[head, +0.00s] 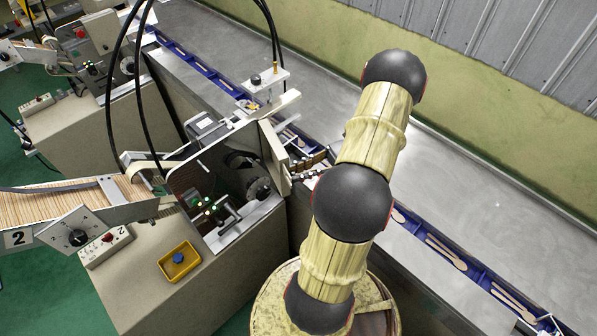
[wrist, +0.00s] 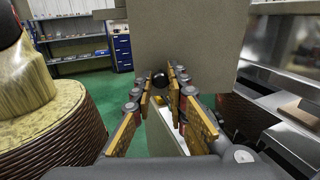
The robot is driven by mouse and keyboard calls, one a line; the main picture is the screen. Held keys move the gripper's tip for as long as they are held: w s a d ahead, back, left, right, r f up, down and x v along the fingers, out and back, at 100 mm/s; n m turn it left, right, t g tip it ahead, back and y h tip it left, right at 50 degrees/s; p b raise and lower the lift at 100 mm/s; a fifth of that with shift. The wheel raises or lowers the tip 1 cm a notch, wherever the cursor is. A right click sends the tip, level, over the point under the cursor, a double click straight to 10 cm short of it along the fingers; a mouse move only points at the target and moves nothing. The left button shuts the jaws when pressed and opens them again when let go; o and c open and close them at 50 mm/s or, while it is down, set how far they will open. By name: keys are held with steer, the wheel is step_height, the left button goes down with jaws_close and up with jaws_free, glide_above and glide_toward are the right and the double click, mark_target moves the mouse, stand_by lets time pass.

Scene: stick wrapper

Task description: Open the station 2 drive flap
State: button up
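The station 2 machine shows in the head view, with its drive housing (head: 228,140) left of the conveyor. A pale panel that looks like the drive flap (head: 273,155) stands at the housing's right side, beside a dark cavity with wheels. In the wrist view the flap (wrist: 190,40) is a broad beige plate straight ahead, with a small black knob (wrist: 160,79) near its lower edge. My gripper (wrist: 162,88) is open, its fingers on either side of the knob with a slight gap. In the head view my gripper (head: 308,170) is at the flap's right, partly hidden by my arm.
The conveyor (head: 440,252) carries wooden sticks in blue trays close to my arm. A yellow bin (head: 179,260) and a control box (head: 104,245) sit on the station's cabinet. Black cables (head: 137,90) hang over the machine. Shelves (wrist: 75,35) stand far behind.

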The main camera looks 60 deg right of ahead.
steer(key=o, duration=0.5)
steer(key=shift+d, duration=0.1)
steer(key=v, duration=1.1)
steer(key=shift+s+d, duration=0.25)
steer(key=shift+d, duration=0.05)
